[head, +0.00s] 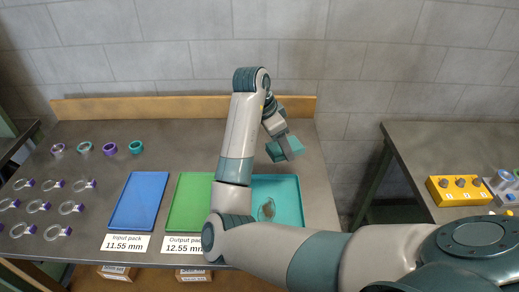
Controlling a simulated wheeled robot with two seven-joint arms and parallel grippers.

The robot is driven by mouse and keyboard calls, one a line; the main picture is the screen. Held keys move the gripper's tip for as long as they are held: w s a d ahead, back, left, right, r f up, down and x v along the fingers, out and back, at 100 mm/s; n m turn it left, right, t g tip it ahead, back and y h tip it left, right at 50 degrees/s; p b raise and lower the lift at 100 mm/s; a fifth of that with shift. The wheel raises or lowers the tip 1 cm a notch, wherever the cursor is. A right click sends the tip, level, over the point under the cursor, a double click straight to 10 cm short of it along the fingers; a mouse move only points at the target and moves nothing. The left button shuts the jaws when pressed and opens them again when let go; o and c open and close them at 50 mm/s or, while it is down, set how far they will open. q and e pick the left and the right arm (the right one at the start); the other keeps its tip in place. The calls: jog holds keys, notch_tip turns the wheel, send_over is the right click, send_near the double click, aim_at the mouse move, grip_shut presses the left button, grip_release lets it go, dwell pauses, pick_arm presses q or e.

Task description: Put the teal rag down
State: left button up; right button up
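My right gripper (287,142) is over the back right part of the workbench. The teal rag (275,151) is at its fingers, and teal shows on both sides of them. The gripper appears shut on the rag. Whether the rag touches the bench top is hard to tell. My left gripper is out of view.
Several rings stand farther left. The bench's (185,143) back middle is clear.

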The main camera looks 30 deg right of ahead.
jog(key=shift+w, duration=0.1)
jog(key=shift+s+r, duration=0.15)
jog(key=shift+s, duration=0.15)
jog(key=p, duration=0.2)
send_over(264, 156)
jog(key=s, duration=0.1)
notch_tip(264, 156, down, 6)
jog(key=shift+f, duration=0.1)
jog(key=shift+w+f, duration=0.4)
jog(key=shift+w, duration=0.15)
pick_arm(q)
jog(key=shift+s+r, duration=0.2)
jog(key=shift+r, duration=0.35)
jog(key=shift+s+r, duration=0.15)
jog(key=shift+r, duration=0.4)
pick_arm(e)
jog(key=shift+f, duration=0.1)
jog(key=shift+f+p, duration=0.95)
jog(key=shift+f, duration=0.95)
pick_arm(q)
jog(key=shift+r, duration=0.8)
